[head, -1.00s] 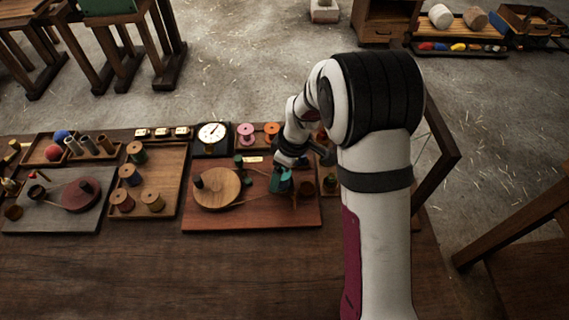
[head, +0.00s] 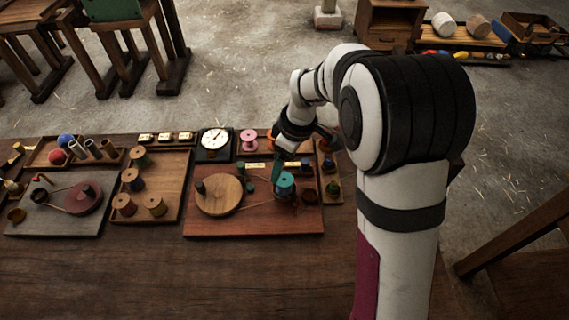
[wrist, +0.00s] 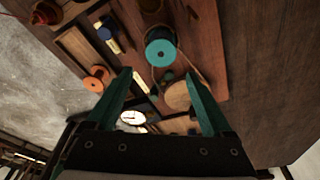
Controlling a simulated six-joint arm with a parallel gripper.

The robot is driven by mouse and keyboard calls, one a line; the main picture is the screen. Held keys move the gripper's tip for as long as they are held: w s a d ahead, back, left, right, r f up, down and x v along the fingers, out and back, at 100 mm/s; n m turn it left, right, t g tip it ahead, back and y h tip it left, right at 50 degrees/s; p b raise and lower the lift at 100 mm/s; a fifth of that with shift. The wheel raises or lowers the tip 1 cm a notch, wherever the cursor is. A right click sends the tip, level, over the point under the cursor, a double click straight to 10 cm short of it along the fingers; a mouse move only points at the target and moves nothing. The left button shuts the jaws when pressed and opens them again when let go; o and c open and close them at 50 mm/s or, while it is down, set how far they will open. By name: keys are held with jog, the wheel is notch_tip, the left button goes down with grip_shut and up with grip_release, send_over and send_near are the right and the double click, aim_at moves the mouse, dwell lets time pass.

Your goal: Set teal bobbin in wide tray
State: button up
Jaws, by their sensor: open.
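The teal bobbin (head: 285,183) stands upright on the reddish-brown board (head: 250,222), right of a round wooden disc (head: 219,195). In the wrist view the teal bobbin (wrist: 161,50) shows beyond and between the fingertips, apart from them. My gripper (head: 279,165) is just behind and above the bobbin in the head view. In the wrist view my gripper (wrist: 160,80) has its two green fingers spread with nothing between them. I take the wide tray (head: 170,177) to be the large wooden one left of the board. It holds green, blue and orange-brown bobbins.
A dial (head: 214,140) stands behind the board. A pink bobbin (head: 249,139) sits in a back tray, right of the dial. A narrow tray (head: 333,199) with small bobbins lies right of the board. The table front (head: 180,275) is clear.

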aim_at(284, 179)
jog(key=shift+w+d+r+n, duration=0.1)
jog(key=shift+r+n, duration=0.05)
jog(key=shift+n, duration=0.4)
jog(key=shift+w+d+r+n, duration=0.1)
jog(key=shift+r+n, duration=0.05)
jog(key=shift+n, duration=0.4)
jog(key=n, duration=0.2)
jog(key=r+n+g, duration=0.1)
jog(key=n, duration=0.1)
jog(key=d+r+n, duration=0.1)
jog(key=n, duration=0.1)
jog(key=shift+w+n+g, duration=0.3)
jog(key=shift+w+g, duration=0.05)
jog(key=shift+g, duration=0.05)
jog(key=f+n, duration=0.1)
jog(key=f, duration=0.2)
jog(key=a+f+n, duration=0.1)
jog(key=f, duration=0.2)
jog(key=s+f+n, duration=0.1)
jog(key=f, duration=0.2)
jog(key=shift+a+f, duration=0.2)
jog(key=shift+f, duration=0.15)
notch_tip(284, 179, up, 7)
jog(key=shift+f, duration=0.15)
jog(key=shift+r, duration=0.2)
